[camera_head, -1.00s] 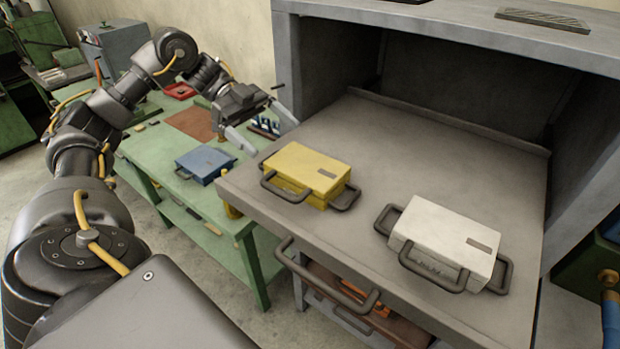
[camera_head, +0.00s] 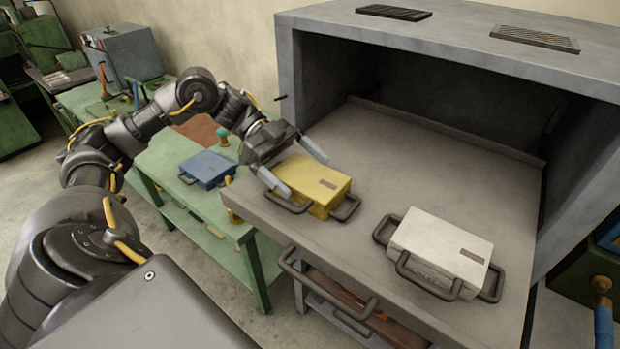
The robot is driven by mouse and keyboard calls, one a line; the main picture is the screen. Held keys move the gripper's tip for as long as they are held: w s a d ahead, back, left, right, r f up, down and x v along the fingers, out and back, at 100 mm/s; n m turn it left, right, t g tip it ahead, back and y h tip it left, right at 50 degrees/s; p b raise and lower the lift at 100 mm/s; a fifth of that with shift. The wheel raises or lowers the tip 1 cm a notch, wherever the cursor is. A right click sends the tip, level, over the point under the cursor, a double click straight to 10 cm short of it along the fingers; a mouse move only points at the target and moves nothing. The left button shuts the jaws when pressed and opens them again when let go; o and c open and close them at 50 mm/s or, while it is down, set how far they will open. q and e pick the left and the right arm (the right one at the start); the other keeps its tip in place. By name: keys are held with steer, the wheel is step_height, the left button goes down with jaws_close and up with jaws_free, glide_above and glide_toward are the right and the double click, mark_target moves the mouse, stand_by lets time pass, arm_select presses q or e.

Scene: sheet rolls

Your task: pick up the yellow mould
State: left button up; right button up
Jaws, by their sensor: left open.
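The yellow mould (camera_head: 318,184) is a flat box with dark handles at its two ends. It lies on the grey pull-out shelf (camera_head: 360,235), near the shelf's left edge. My left gripper (camera_head: 298,172) is open at the mould's left end, its two pale fingers spread above and beside it. One finger is over the near left handle, the other by the far left corner. I cannot tell whether the fingers touch the mould. My right gripper is not in view.
A white mould (camera_head: 440,245) with dark handles lies on the shelf to the right. A blue mould (camera_head: 207,168) lies on the green table (camera_head: 172,160) to the left. The grey oven-like housing (camera_head: 300,75) rises behind the shelf. The shelf's back part is clear.

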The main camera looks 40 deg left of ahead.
arm_select(q)
steer(key=shift+d+f, duration=0.1)
steer(key=shift+d, duration=0.05)
steer(key=c, duration=1.9)
steer(key=shift+w, duration=0.1)
steer(key=shift+c, duration=0.3)
steer(key=shift+r, duration=0.9)
steer(key=s+a+r+b, duration=0.1)
steer(key=s+r+b, duration=1)
steer(key=s, duration=0.3)
steer(key=shift+a+r, duration=0.15)
steer(key=shift+r, duration=0.05)
